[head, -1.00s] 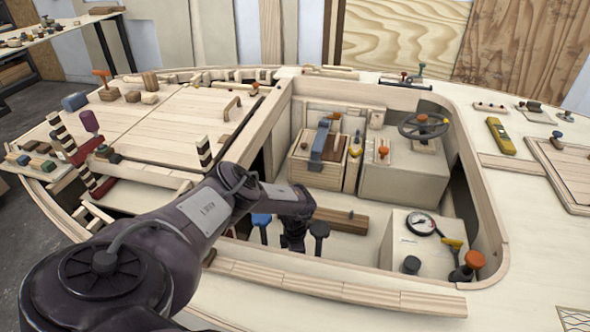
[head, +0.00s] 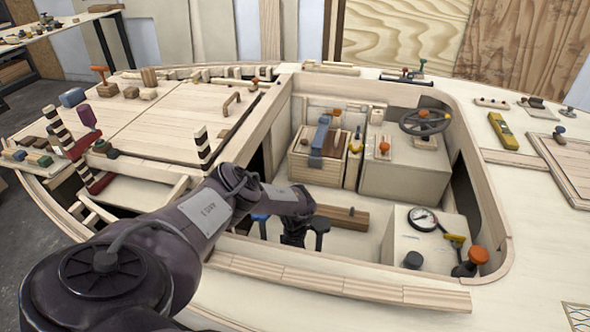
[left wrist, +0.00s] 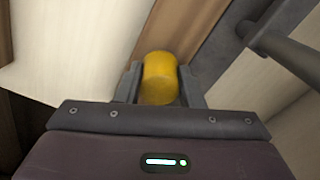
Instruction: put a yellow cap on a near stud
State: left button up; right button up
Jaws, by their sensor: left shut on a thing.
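A yellow cap (left wrist: 160,78) sits between the fingers of my left gripper in the left wrist view; the gripper (left wrist: 160,92) is shut on it. In the head view my left gripper (head: 292,238) points down into the open cockpit, and the cap cannot be made out there. A dark-topped post (head: 320,224) stands just right of the gripper, and a blue-topped one (head: 260,219) just left. I cannot tell which of these, if any, is the near stud. My right gripper is not in view.
A brown wooden block (head: 343,216) lies on the cockpit floor behind the gripper. A pale box with a gauge (head: 422,218) stands to the right, near an orange knob (head: 478,255). The cockpit's near rim (head: 330,281) runs in front of the gripper.

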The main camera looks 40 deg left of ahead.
pick_arm(q)
jog(key=shift+f, duration=0.2)
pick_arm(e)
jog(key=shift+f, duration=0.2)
